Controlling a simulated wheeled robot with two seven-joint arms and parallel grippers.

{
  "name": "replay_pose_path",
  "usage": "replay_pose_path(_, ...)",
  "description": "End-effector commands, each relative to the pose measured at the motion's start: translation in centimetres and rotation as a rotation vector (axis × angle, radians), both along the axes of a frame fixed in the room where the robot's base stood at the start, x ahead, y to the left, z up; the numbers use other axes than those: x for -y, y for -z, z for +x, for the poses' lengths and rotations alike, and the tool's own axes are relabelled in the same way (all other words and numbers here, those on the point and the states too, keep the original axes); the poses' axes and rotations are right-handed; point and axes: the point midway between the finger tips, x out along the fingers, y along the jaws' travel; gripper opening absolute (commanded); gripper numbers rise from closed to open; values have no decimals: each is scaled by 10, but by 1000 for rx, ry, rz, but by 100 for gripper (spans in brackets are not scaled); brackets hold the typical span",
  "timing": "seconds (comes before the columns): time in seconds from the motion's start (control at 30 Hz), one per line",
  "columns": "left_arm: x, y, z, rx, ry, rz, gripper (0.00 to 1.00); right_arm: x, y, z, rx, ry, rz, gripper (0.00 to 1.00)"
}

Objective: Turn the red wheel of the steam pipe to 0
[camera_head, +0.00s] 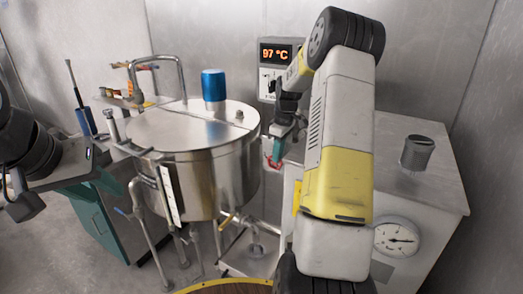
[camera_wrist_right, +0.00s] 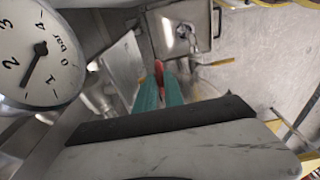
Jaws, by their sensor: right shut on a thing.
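The red wheel (camera_head: 272,163) shows as a small red piece at the teal fingertips of my right gripper (camera_head: 277,150), beside the steel kettle. In the right wrist view the red wheel (camera_wrist_right: 158,72) lies between the teal fingers of my right gripper (camera_wrist_right: 160,88), which is shut on it. Most of the wheel is hidden by the fingers. A round pressure gauge (camera_wrist_right: 40,62), marked in bar, shows its dark needle between 1 and 2. My left gripper (camera_head: 90,175) is at the left edge, apart from the wheel; its jaw opening is unclear.
A large steel kettle (camera_head: 190,140) with a blue cap (camera_head: 213,84) stands centre left. A display (camera_head: 278,55) reads 97 °C. A grey cabinet (camera_head: 435,180) with a gauge (camera_head: 397,238) stands at right. Pipes and a yellow-handled valve (camera_head: 229,217) are below the kettle.

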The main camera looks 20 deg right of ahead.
Motion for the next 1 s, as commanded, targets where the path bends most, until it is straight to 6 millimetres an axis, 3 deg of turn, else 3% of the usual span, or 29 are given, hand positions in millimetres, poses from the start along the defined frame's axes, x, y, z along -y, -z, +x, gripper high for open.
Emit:
replay_pose_path(0.23, 0, 0, 0, 0, 0, 0, 36, -1, -1, 1, 3, -2, 1, 0)
replay_pose_path(0.27, 0, 0, 0, 0, 0, 0, 36, -1, -1, 1, 3, -2, 1, 19)
replay_pose_path(0.3, 0, 0, 0, 0, 0, 0, 36, -1, -1, 1, 3, -2, 1, 22)
replay_pose_path(0.63, 0, 0, 0, 0, 0, 0, 36, 0, -4, 0, 3, -1, 0, 22)
replay_pose_path(1.0, 0, 0, 0, 0, 0, 0, 36, 5, -60, -4, 6, 0, 0, 22)
